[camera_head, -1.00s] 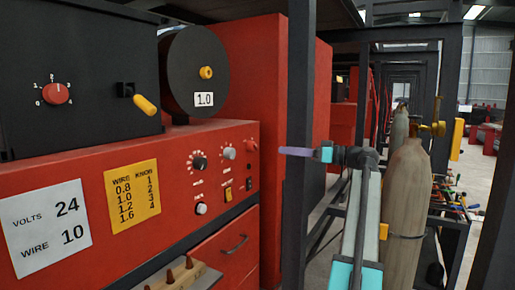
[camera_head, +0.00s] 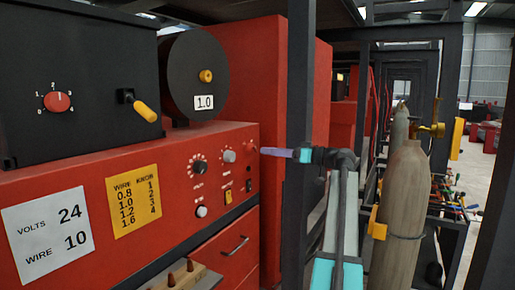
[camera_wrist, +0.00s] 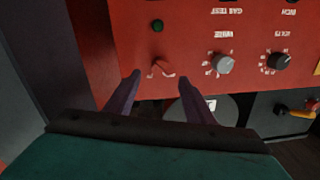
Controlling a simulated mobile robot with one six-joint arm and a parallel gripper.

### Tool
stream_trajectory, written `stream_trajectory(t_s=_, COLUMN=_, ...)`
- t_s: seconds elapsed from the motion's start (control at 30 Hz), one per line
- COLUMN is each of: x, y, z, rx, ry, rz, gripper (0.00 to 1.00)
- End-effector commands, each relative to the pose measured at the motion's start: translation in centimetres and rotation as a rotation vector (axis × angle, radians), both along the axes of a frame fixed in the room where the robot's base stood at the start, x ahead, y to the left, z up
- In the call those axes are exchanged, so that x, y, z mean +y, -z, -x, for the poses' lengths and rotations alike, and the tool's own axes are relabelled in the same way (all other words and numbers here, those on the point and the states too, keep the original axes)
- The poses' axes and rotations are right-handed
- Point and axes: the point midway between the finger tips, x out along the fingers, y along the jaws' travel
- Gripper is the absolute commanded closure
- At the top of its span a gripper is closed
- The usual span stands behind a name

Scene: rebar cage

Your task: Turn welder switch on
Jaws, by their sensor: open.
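The red welder (camera_head: 130,178) has a front panel of knobs on the left in the head view. A small red rotary switch (camera_head: 251,145) is at the panel's upper right corner. It also shows in the wrist view (camera_wrist: 163,68), where the picture is upside down. My gripper (camera_head: 264,151) has purple fingers pointing left, with tips close to this switch. In the wrist view my gripper (camera_wrist: 160,77) is open, its two fingertips on either side of the switch. I cannot tell whether they touch it.
A grey knob (camera_wrist: 223,64) and a black knob (camera_wrist: 279,61) sit beside the switch, with a green button (camera_wrist: 157,26) near it. A dark post (camera_head: 300,120) stands close to my arm. Gas cylinders (camera_head: 405,200) stand at the right.

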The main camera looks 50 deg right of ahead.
Motion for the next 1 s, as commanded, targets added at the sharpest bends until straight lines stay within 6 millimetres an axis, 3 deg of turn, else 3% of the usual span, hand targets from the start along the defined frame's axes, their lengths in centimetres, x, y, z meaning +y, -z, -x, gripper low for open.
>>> stream_trajectory(t_s=0.4, x=1.6, y=-0.2, z=-5.2, rx=0.0, ry=-0.001, rz=-0.001, gripper=0.51)
stream_trajectory(t_s=0.87, x=1.9, y=0.0, z=-6.1, rx=0.0, ry=0.001, rz=0.0, gripper=0.51)
stream_trajectory(t_s=1.0, x=1.8, y=0.0, z=-6.1, rx=0.0, ry=0.002, rz=0.0, gripper=0.7)
